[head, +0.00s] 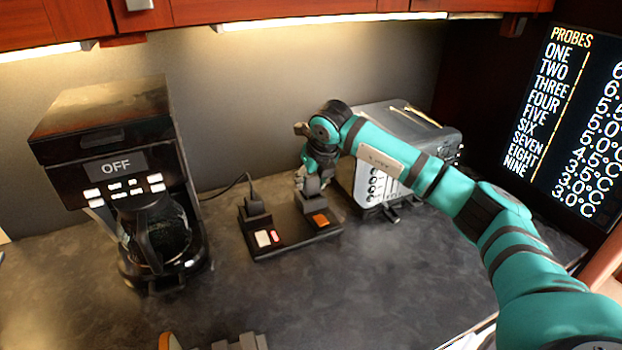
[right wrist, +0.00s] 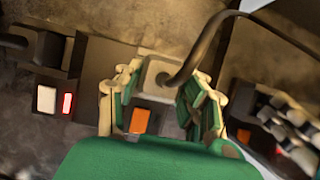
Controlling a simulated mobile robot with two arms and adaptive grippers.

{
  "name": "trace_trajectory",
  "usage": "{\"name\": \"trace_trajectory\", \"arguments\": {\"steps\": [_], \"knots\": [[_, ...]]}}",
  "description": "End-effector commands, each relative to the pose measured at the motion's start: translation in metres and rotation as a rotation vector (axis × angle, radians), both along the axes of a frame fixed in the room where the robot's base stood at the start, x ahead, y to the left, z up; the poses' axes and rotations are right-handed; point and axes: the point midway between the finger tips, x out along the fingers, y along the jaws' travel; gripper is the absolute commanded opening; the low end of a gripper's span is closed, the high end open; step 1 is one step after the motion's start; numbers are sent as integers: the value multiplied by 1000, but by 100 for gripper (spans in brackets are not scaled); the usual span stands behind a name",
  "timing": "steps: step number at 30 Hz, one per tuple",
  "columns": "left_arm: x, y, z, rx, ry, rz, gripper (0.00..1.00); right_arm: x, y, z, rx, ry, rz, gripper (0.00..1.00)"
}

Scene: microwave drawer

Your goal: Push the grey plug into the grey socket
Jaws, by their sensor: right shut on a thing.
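The grey plug (right wrist: 156,80) with its dark cord is between the beige fingers of my right gripper (head: 311,180), which is shut on it. In the head view the plug (head: 312,187) is directly above the grey socket (head: 314,204), at the right end of a dark power strip (head: 285,240). The plug's underside is hidden, so I cannot tell whether a gap remains or how deep it sits. An orange switch (head: 320,219) is in front of this socket; it also shows below the plug in the right wrist view (right wrist: 140,121). I do not see my left gripper.
A black plug (head: 254,204) with a cord stands at the strip's left end, behind a white switch (head: 262,238) and a red light (head: 275,236). A coffee maker (head: 115,165) stands left. A toaster (head: 375,185) is close on the right. The counter in front is mostly clear.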

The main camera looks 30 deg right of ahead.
Motion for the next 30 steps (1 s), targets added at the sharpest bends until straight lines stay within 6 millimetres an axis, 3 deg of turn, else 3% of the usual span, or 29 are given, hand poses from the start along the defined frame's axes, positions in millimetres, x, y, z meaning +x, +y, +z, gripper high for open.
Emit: {"name": "trace_trajectory", "arguments": {"steps": [22, 23, 28, 30], "knots": [[0, 0, -15, 0, 0, 1, 40, 0, 0, -20, -1, 0, 0, 6], [0, 0, -14, 0, 0, 1, 40, 0, 0, -19, -1, 0, 0, 42], [0, 0, -14, 0, 0, 1, 40, -1, 0, -20, -1, 3, 0, 64], [0, 0, -14, 1, 0, 1, 40, -1, -1, -20, -1, 3, 0, 65]]}}
